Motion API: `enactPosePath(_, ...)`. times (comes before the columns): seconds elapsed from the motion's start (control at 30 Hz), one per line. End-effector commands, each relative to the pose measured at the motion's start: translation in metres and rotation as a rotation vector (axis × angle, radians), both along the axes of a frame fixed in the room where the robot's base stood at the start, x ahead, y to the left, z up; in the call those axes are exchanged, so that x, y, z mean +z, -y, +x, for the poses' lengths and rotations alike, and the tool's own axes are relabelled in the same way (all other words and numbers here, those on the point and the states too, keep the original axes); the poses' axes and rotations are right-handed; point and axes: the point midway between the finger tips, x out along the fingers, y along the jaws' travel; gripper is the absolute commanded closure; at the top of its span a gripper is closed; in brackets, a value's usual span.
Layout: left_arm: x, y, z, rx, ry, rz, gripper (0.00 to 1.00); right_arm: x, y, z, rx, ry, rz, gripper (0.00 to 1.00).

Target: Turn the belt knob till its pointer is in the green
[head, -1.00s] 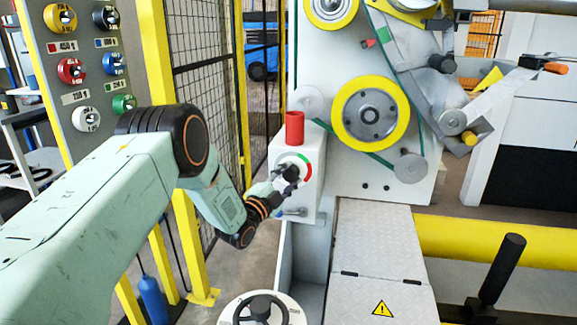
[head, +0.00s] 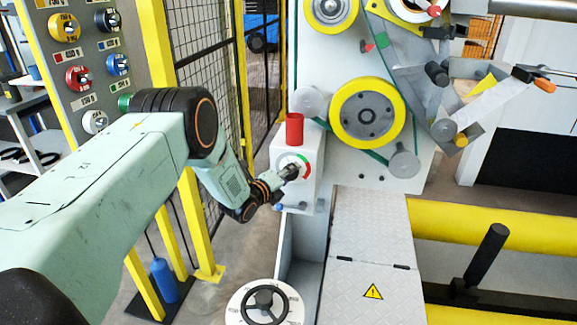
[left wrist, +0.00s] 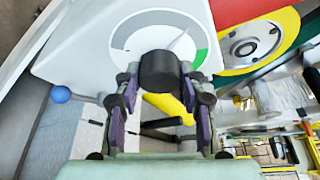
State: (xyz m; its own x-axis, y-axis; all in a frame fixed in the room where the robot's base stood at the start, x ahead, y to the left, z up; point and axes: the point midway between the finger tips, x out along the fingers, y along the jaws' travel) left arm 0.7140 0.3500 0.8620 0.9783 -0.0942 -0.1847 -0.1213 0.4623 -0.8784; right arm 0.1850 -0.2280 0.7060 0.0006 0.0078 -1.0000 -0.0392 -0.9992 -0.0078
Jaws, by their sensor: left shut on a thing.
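The black belt knob (left wrist: 160,70) sits on a white dial face, seen close in the left wrist view. A thin pale pointer (left wrist: 179,40) slants to the upper right. Its tip lies above the green segment (left wrist: 201,56) of the dial ring, apart from the green. In the head view the dial (head: 305,163) shows green and red arcs on the front of a white box. My left gripper (left wrist: 159,88) is shut on the knob, one finger on each side. It also shows at the dial in the head view (head: 288,174), where it hides much of the knob.
A red cylinder (head: 294,129) stands on the box above the dial. A small blue ball-ended lever (head: 279,207) sits below it. A yellow-rimmed wheel (head: 367,114) is on the machine to the right. A handwheel (head: 264,303) is below. A mesh fence (head: 209,85) stands at left.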

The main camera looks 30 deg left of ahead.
Motion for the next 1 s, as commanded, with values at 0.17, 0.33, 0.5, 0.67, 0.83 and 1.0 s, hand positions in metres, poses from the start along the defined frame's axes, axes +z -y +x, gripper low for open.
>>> enactPosePath(0.17,0.008,0.0,0.001,0.003,-0.036,0.159,0.91,0.022,0.0,0.0,0.0,0.0,0.0,0.6)
enactPosePath(0.33,0.008,0.001,0.002,0.003,-0.076,0.316,0.91,0.036,0.0,0.0,0.0,0.0,0.0,0.6)
enactPosePath(0.5,0.008,0.001,0.002,0.003,-0.115,0.466,0.91,0.049,0.0,0.0,0.0,0.0,0.0,0.6)
enactPosePath(0.67,0.008,0.002,0.003,0.003,-0.146,0.592,0.91,0.057,0.0,0.0,0.0,0.0,0.0,0.6)
enactPosePath(0.83,0.008,0.002,0.003,0.005,-0.174,0.699,0.91,0.063,0.0,0.0,0.0,0.0,0.0,0.6)
enactPosePath(1.0,0.007,0.002,0.003,0.005,-0.192,0.776,0.91,0.067,0.0,0.0,0.0,0.0,0.0,0.6)
